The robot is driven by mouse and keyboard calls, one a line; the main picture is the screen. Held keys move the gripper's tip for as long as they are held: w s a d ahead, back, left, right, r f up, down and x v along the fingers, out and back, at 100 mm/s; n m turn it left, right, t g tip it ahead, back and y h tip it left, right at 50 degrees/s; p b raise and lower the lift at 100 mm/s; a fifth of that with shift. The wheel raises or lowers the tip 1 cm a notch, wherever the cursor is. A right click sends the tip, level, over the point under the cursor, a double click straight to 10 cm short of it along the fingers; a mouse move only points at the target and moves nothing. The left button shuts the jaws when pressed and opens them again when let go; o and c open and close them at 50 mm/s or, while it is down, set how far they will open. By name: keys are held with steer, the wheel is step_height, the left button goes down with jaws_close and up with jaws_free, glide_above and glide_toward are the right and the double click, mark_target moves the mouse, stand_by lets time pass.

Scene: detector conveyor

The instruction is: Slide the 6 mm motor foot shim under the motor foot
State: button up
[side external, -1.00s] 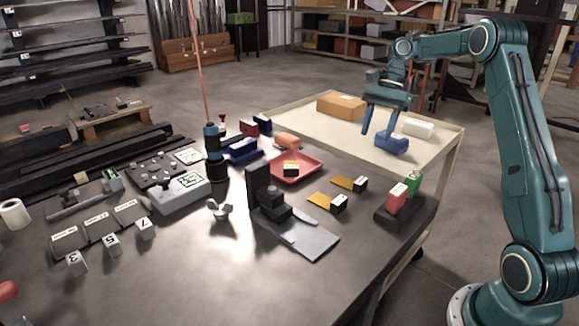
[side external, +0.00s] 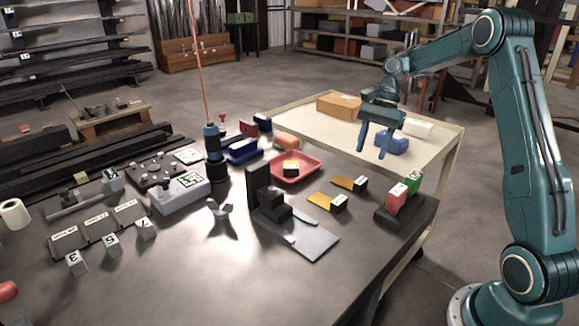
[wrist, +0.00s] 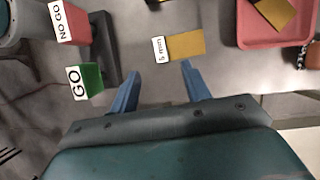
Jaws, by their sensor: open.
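Two brass shims with labelled end blocks lie on the dark table: a nearer shim (side external: 320,200) and a farther shim (side external: 343,182). A third shim (side external: 291,167) is in the red tray (side external: 312,160). I cannot read the thickness labels surely. In the wrist view one brass shim (wrist: 186,46) lies flat just beyond my fingertips, its white tag to the left. The motor foot seems to be the dark block (side external: 272,208) by an upright bracket, on a grey plate (side external: 312,244); its gap is hidden. My gripper (side external: 372,154) is open and empty, above the table's far edge; its fingers also show in the wrist view (wrist: 160,70).
A red NO GO block (wrist: 75,22) and green GO block (wrist: 86,80) stand in a dark holder close left of the fingers in the wrist view. A wing nut-like part (side external: 221,210) and a dark blue cylinder (side external: 213,145) stand left of the motor foot.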

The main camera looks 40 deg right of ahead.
mark_target(361, 180)
steer(key=shift+x, duration=1.75)
steer(key=shift+x, duration=2.6)
steer(key=c, duration=1)
jaws_close()
steer(key=shift+r, duration=0.1)
step_height(361, 180, up, 10)
